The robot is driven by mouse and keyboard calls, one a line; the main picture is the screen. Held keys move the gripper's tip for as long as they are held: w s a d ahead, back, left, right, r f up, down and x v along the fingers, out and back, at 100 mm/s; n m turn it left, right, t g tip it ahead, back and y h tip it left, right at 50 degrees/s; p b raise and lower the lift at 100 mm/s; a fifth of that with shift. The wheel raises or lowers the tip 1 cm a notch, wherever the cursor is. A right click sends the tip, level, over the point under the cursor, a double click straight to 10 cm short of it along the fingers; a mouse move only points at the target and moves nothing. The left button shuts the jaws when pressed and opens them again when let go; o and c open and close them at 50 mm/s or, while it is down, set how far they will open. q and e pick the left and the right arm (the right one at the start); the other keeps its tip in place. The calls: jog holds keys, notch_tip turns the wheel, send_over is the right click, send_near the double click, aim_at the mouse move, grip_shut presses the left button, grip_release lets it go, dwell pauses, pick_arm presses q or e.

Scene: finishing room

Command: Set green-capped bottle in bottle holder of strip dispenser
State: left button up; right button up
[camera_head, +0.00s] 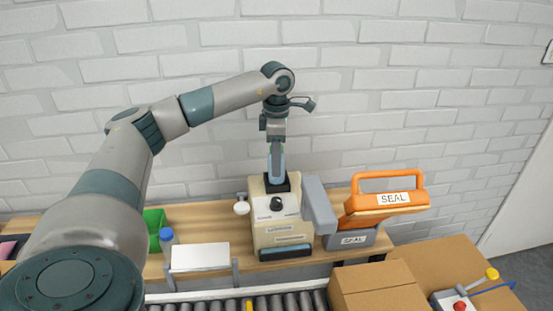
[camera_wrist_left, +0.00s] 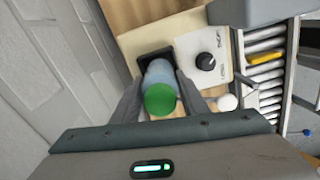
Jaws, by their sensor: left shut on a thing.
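The strip dispenser (camera_head: 283,228) is a cream box with a black knob, standing on the wooden bench. Its black bottle holder (camera_wrist_left: 152,53) is on top, towards the back. My left gripper (camera_head: 276,172) is above the dispenser, pointing down. In the wrist view, my left gripper (camera_wrist_left: 160,90) is shut on the green-capped bottle (camera_wrist_left: 160,98), with the cap facing the camera. The bottle's lower end meets the holder opening in both views; I cannot tell how deep it sits. My right gripper is not in view.
An orange sealer (camera_head: 384,203) stands right of the dispenser. A blue-capped bottle (camera_head: 167,241), a green bin (camera_head: 155,219) and a white box (camera_head: 200,257) are to the left. A roller conveyor (camera_head: 270,303) and cardboard boxes (camera_head: 376,283) lie in front. A brick wall is behind.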

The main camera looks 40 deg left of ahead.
pick_arm(q)
jog(key=shift+f, duration=0.3)
dwell(0.5)
jog(key=o, duration=1.7)
jog(key=shift+r, duration=0.15)
jog(key=shift+r, duration=0.15)
jog(key=shift+r+p, duration=0.6)
jog(key=shift+r, duration=0.15)
jog(key=shift+r, duration=0.15)
jog(key=shift+r+p, duration=2.05)
jog(key=shift+r, duration=0.85)
